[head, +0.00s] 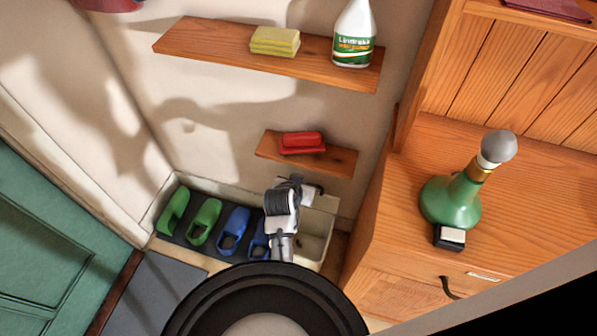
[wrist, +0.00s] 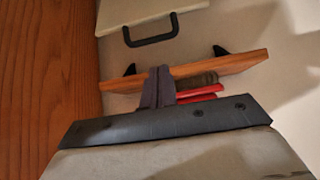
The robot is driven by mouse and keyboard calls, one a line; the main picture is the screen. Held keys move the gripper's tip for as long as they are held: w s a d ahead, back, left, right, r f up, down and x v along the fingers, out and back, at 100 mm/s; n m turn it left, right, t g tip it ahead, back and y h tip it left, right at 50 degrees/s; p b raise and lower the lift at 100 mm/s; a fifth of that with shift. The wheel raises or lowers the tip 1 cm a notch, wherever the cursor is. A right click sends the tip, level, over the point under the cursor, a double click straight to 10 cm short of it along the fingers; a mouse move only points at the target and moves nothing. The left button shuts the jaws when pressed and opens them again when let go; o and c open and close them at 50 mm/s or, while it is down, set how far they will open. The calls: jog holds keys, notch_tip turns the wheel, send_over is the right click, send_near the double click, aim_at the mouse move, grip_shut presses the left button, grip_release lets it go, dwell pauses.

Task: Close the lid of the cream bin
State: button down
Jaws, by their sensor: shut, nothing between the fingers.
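The cream bin (head: 316,236) stands on the floor at the foot of the wall, in the lower middle of the head view, partly covered by my arm. Its inside shows, so it is open. The cream lid (head: 326,202) is raised at its back, by the wall. In the wrist view the cream lid (wrist: 118,14) with its dark handle (wrist: 151,41) shows at the top, cut off by the frame. My gripper (head: 297,181) is shut and empty near the raised lid; its closed fingers also show in the wrist view (wrist: 157,88), apart from the handle.
A small wooden shelf (head: 332,160) with a red brush (head: 302,143) is just above the bin. A wooden cabinet (head: 385,225) stands close on the right, bearing a green bottle (head: 450,200). Green and blue shoes (head: 233,231) lie left of the bin.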

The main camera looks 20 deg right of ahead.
jog(key=p+x, duration=0.1)
jog(key=x, duration=0.7)
jog(key=shift+w+d+f, duration=0.1)
jog(key=shift+w+d, duration=0.05)
jog(key=shift+w, duration=0.15)
jog(key=shift+w+d+f, duration=0.15)
jog(key=shift+w+f, duration=0.05)
jog(key=shift+f, duration=0.1)
